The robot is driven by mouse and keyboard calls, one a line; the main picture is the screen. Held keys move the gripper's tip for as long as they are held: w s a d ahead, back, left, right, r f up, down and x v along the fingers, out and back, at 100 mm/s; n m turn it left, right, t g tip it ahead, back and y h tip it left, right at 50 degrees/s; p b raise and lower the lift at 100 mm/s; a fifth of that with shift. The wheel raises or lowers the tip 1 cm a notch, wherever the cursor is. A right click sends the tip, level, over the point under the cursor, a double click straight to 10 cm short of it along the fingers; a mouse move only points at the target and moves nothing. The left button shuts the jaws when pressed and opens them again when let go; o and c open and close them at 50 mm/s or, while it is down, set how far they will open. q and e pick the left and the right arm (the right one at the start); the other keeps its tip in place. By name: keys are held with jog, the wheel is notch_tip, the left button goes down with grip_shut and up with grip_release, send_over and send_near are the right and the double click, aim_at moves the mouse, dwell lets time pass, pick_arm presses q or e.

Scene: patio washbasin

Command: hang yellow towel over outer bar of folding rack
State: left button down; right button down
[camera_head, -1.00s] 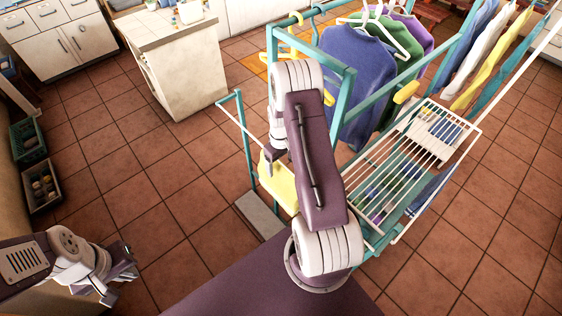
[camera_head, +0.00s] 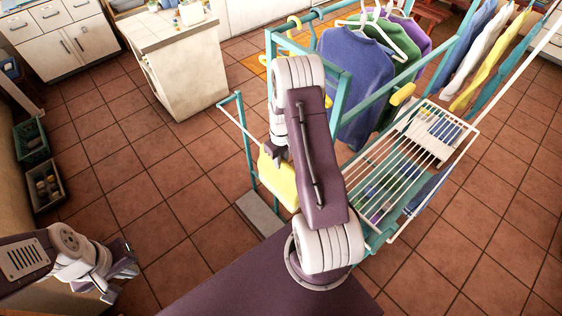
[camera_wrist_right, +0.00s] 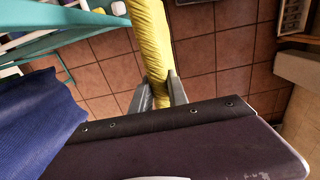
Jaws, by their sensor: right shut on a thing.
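The yellow towel (camera_head: 280,182) hangs in folds below my right gripper (camera_head: 270,153), partly hidden behind my right arm. In the right wrist view, my right gripper (camera_wrist_right: 159,92) is shut on the towel (camera_wrist_right: 150,40), which runs between its fingers. The folding rack (camera_head: 246,140) has a teal frame. Its thin pale outer bar (camera_head: 240,123) runs from a teal post toward the towel. The towel is close to the bar's near end; I cannot tell whether it lies over it. My left gripper (camera_head: 118,274) is at lower left, away from the rack; its finger gap is unclear.
A blue sweater (camera_head: 355,75) and other clothes hang on the rack right of my right arm. A white wire shelf (camera_head: 400,165) sticks out at the right. A white cabinet (camera_head: 180,70) stands behind. Crates (camera_head: 45,186) stand at the left; the tiled floor between is clear.

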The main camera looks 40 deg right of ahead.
notch_tip(320, 180, up, 26)
jog(key=p, duration=1.8)
jog(key=shift+f, duration=0.15)
